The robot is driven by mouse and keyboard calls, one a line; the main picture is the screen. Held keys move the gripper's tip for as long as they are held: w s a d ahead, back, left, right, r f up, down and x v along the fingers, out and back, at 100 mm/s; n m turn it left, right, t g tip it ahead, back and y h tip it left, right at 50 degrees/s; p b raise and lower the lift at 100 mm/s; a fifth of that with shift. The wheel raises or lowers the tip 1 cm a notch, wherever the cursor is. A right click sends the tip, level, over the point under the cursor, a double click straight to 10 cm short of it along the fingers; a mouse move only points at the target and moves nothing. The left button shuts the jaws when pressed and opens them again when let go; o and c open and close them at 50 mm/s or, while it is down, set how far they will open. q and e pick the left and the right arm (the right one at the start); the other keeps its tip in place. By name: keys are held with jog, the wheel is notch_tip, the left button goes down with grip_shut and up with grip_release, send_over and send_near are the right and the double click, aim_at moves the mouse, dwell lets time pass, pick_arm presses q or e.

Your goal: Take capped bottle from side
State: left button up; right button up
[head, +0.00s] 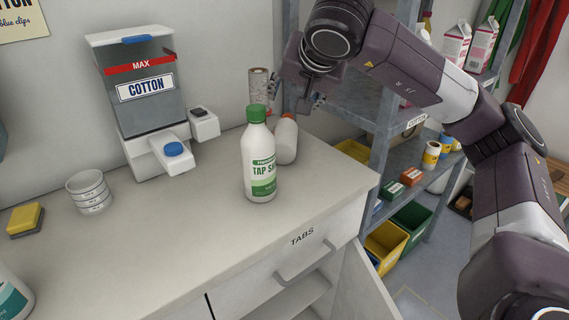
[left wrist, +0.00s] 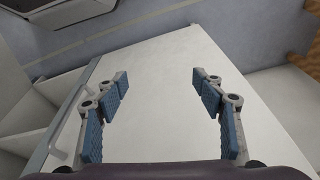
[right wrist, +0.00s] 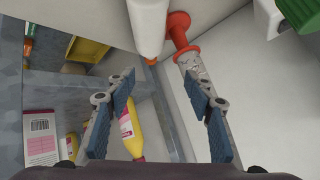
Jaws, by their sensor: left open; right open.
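A white bottle with a green cap (head: 260,165) and a green "TAP" label stands upright on the counter. Its green cap shows at the top right of the right wrist view (right wrist: 300,14). A second white bottle (head: 286,142) with an orange tip stands behind it, partly hidden; it shows at the top of the right wrist view (right wrist: 148,22). My right gripper (head: 297,96) is open and empty, above and behind the bottles near the counter's back right. My left gripper (left wrist: 160,78) is open and empty over a pale flat surface; it is outside the head view.
A mottled cylinder (head: 260,88) with a red flange stands behind the bottles, close to my right gripper. Metal shelving (head: 381,135) stands right.

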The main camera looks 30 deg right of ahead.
jog(key=b, duration=0.4)
send_near(289, 130)
jog(key=x, duration=0.4)
jog(key=shift+w+a, duration=0.1)
jog(key=shift+w, duration=0.1)
jog(key=shift+f, duration=0.3)
jog(key=shift+w+f, duration=0.2)
jog(key=shift+w, duration=0.1)
jog(key=b+x, duration=0.1)
jog(key=x, duration=0.6)
jog(key=shift+b, duration=0.35)
pick_arm(q)
jog(key=r, duration=0.1)
jog(key=s+r, duration=0.1)
jog(key=r, duration=0.1)
jog(key=shift+s+a+r+t, duration=0.2)
jog(key=shift+r+t, duration=0.1)
pick_arm(e)
jog(key=shift+s, duration=0.1)
jog(key=shift+c, duration=0.4)
jog(key=shift+r, duration=0.1)
jog(key=c, duration=1)
